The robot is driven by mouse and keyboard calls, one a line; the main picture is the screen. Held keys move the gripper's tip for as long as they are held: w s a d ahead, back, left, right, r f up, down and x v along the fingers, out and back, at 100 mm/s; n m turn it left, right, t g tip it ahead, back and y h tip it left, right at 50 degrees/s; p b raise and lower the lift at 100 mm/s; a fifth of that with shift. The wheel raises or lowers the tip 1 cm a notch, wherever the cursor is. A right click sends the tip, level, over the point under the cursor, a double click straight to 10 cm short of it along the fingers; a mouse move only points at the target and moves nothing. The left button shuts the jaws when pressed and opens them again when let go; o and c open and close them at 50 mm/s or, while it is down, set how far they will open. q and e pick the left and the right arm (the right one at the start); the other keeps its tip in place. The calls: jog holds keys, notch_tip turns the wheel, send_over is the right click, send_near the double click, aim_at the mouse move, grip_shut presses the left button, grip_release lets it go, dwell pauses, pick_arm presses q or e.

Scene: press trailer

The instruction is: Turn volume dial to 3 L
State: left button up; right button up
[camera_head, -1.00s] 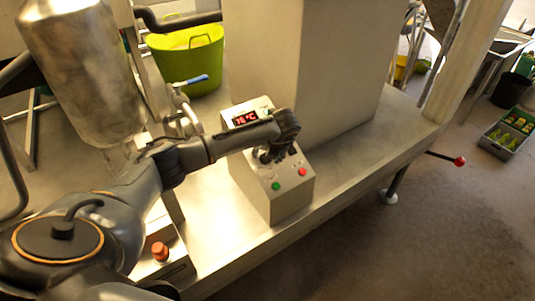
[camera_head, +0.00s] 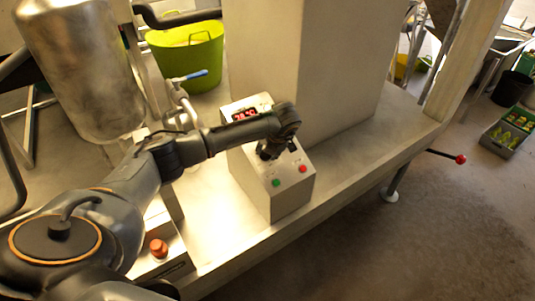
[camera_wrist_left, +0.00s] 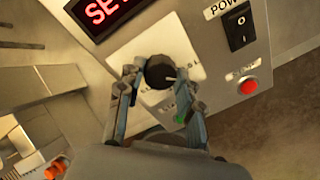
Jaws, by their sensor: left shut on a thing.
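The control box (camera_head: 285,203) stands on the steel deck. Its dial is a round black knob with a pale pointer line, seen in the left wrist view (camera_wrist_left: 160,70) on a white plate (camera_wrist_left: 150,48). My left gripper (camera_head: 268,152) reaches over the box from the left, and its two fingers are closed on either side of the dial. In the head view the gripper and wrist hide the dial. The plate's scale marks are mostly covered, so I cannot read the setting. My right gripper is not in view.
Below the dial are a green button (camera_head: 276,183) and a red button (camera_head: 303,169). A black power switch (camera_wrist_left: 239,28) is at the upper right. A large steel column (camera_head: 285,60) rises behind the box. An orange-red knob (camera_head: 158,248) is near my left arm.

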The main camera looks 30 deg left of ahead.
pick_arm(q)
jog(key=m+b, duration=0.2)
jog(key=shift+w+f+m, duration=0.1)
jog(key=shift+m, duration=0.2)
jog(key=m+b, duration=0.1)
jog(key=m, duration=0.1)
jog(key=shift+m+b, duration=0.35)
jog(key=shift+m, duration=0.05)
jog(key=m+b, duration=0.2)
jog(key=m, duration=0.2)
jog(key=shift+m+g, duration=0.3)
jog(key=shift+r, duration=0.2)
jog(key=o, duration=1.2)
jog(key=shift+d, duration=0.1)
jog(key=v, duration=1.2)
